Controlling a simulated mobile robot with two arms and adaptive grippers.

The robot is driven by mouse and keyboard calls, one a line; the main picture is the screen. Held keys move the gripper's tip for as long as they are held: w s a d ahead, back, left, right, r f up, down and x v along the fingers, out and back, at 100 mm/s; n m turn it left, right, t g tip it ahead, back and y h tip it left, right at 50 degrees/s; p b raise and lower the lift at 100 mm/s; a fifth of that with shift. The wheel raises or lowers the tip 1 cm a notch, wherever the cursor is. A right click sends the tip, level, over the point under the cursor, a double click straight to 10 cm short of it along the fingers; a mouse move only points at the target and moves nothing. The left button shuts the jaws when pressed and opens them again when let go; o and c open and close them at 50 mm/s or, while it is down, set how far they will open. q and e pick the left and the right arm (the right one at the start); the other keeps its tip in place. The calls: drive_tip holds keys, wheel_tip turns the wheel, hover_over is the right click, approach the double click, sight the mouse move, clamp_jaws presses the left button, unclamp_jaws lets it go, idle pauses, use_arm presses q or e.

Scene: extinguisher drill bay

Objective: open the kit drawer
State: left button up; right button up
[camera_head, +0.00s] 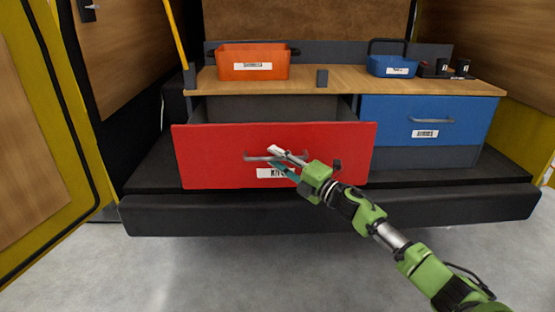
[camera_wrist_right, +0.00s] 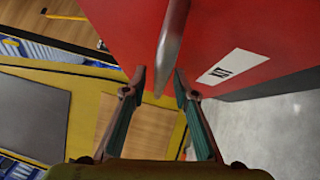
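The red kit drawer (camera_head: 215,155) stands pulled out from under the wooden counter, with its dark inside (camera_head: 270,108) showing behind the front. Its grey bar handle (camera_head: 255,158) runs across the front above a white label, partly covered by my gripper. My right gripper (camera_head: 278,158) is at the handle. In the right wrist view the handle (camera_wrist_right: 172,45) reaches in between the two fingertips of my right gripper (camera_wrist_right: 159,82), with gaps on both sides, so the fingers are open around it. The red front (camera_wrist_right: 240,35) fills the upper right there. My left gripper is not in view.
A blue drawer (camera_head: 385,115) is shut at the right. An orange bin (camera_head: 253,65), a blue caddy (camera_head: 391,66) and small dark items stand on the counter (camera_head: 345,82). A dark step (camera_head: 200,217) runs along the front. The grey floor before it is clear.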

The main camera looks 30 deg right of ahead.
drive_tip(key=shift+s, duration=0.1)
drive_tip(key=v, duration=1.1)
drive_tip(key=shift+s, duration=0.35)
drive_tip(key=shift+f, duration=0.2)
